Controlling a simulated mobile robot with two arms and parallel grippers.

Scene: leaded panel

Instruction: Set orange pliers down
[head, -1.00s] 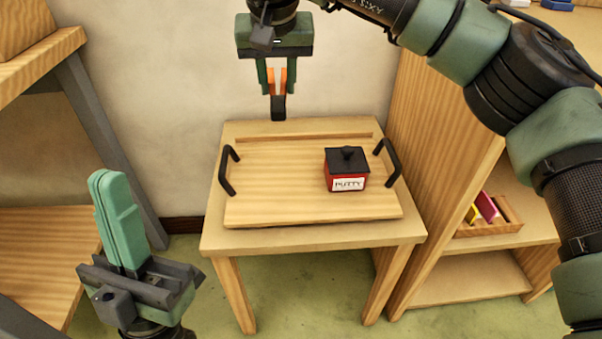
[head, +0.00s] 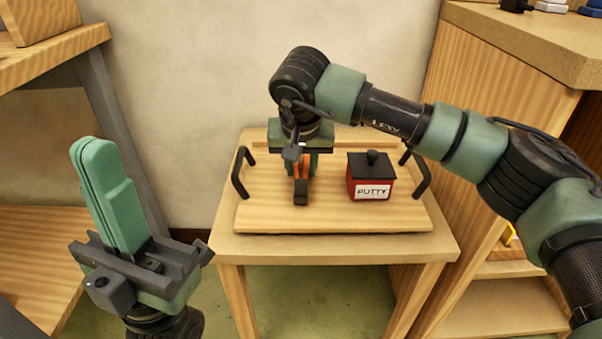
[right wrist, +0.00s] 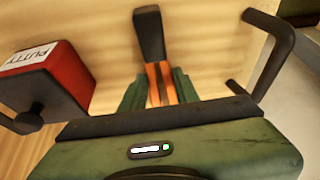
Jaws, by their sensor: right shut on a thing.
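The orange pliers (head: 301,192) have orange handles and a dark head. My right gripper (head: 300,172) is shut on the handles, with the head pointing down over the left-middle part of the wooden tray (head: 260,216). In the right wrist view the pliers (right wrist: 150,38) show between the green fingers (right wrist: 160,90), dark head outward over the tray's wood. Whether the head touches the tray is not clear. My left gripper (head: 105,195) is at the lower left, away from the table, its green fingers together with nothing seen between them.
A red putty box (head: 370,178) with a black lid stands on the tray, right of the pliers. Black handles (head: 241,174) rise at the tray's ends. The tray lies on a small wooden table (head: 340,249). The tray's front left is clear. A wooden cabinet (head: 500,90) stands at right.

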